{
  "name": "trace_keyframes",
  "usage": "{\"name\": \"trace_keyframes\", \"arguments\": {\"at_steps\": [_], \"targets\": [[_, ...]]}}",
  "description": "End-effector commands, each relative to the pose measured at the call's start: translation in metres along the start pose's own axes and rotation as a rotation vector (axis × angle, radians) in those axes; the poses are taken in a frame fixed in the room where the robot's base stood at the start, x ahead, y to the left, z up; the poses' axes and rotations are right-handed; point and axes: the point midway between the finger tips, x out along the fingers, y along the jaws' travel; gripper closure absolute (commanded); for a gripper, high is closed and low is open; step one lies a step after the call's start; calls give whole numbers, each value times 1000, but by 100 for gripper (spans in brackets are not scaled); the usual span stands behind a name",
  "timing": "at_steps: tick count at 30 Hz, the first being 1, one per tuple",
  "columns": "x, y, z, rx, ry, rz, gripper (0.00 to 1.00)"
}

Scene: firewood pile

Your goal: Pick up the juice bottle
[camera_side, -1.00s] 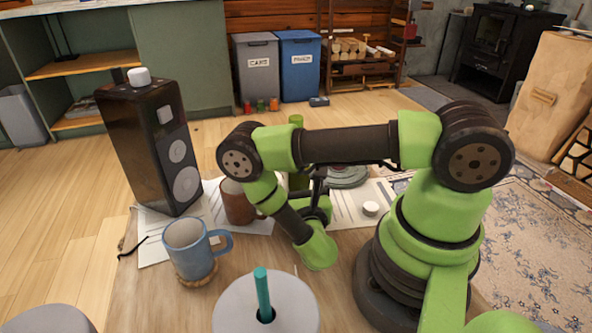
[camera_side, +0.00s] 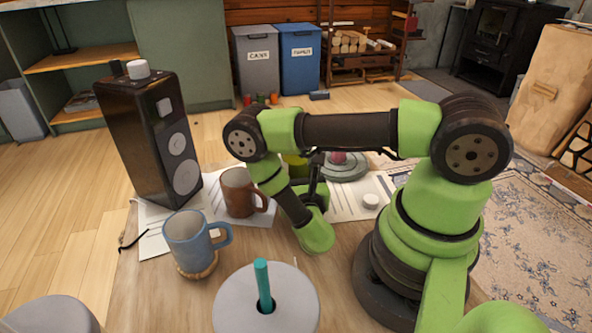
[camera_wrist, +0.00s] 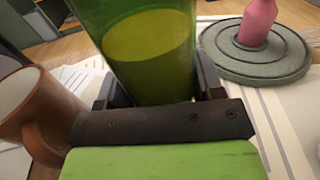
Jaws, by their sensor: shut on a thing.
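The juice bottle (camera_wrist: 150,50) is green and see-through with yellow-green liquid, and it stands between my jaws in the wrist view. My gripper (camera_wrist: 155,90) is shut on it, with one dark finger on each side. Its top is cut off by the frame's upper edge. In the side view my gripper (camera_side: 318,185) hangs low behind my arm. Only a small yellow-green piece of the bottle (camera_side: 295,165) shows there, so I cannot tell whether its base touches the table.
A brown mug (camera_wrist: 38,110) is close on the left. A round grey-green disc (camera_wrist: 255,60) bearing a pink object (camera_wrist: 257,22) is at right.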

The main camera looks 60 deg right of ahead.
Motion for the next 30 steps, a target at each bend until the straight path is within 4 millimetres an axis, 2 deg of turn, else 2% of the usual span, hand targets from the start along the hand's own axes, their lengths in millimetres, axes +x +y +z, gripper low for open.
{"name": "trace_keyframes", "arguments": {"at_steps": [5, 15, 22, 26, 30], "targets": [[0, 0, 13, 1, -2, 0, 75], [0, 0, 74, 3, -3, 0, 75], [0, 2, 99, 4, -6, -1, 75], [-2, 15, 115, 9, -19, -9, 75], [-11, 41, 137, 14, -28, -21, 75]]}}
